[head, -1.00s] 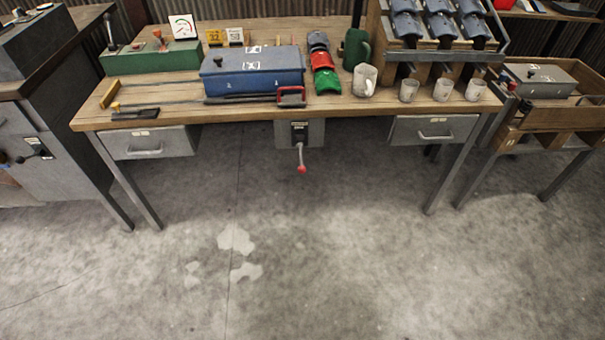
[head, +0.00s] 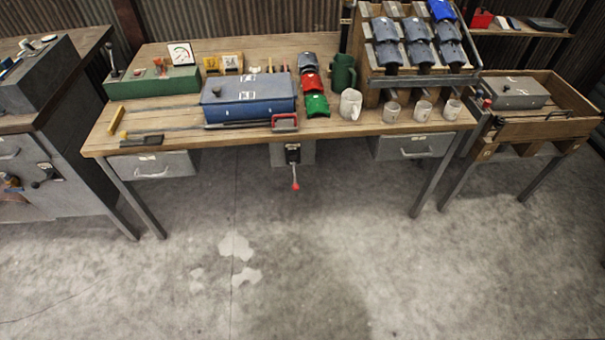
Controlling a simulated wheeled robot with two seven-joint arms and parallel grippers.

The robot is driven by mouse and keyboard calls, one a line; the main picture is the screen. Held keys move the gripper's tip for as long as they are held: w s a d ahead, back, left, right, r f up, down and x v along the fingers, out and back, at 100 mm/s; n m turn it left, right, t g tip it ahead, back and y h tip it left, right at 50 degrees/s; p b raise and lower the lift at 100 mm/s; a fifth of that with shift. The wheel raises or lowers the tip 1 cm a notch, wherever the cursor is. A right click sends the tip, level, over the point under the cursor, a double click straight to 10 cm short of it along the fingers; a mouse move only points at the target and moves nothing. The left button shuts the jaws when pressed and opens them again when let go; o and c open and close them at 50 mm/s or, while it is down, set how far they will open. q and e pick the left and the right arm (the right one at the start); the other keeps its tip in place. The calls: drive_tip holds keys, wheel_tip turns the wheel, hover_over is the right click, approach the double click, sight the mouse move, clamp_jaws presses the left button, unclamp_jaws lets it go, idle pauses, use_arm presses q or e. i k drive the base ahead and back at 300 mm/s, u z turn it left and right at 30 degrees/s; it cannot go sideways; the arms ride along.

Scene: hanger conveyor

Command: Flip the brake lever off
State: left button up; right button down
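In the head view a lever with a red knob (head: 295,186) hangs down from a dark bracket on a grey plate (head: 278,154) under the front edge of the wooden workbench (head: 230,142). It looks like the brake lever, but its label is too small to read. Neither of my grippers is in the picture.
Drawers (head: 150,165) hang on both sides of the red-knobbed lever. A wooden tray table (head: 548,128) stands at right. The concrete floor in front is clear.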

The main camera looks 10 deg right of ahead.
sight(293, 158)
drive_tip(key=u, duration=0.55)
drive_tip(key=k, duration=0.65)
drive_tip(key=z, duration=0.1)
drive_tip(key=i, duration=0.55)
drive_tip(key=z, duration=0.6)
drive_tip(key=i, duration=1.15)
drive_tip(key=u, duration=0.7)
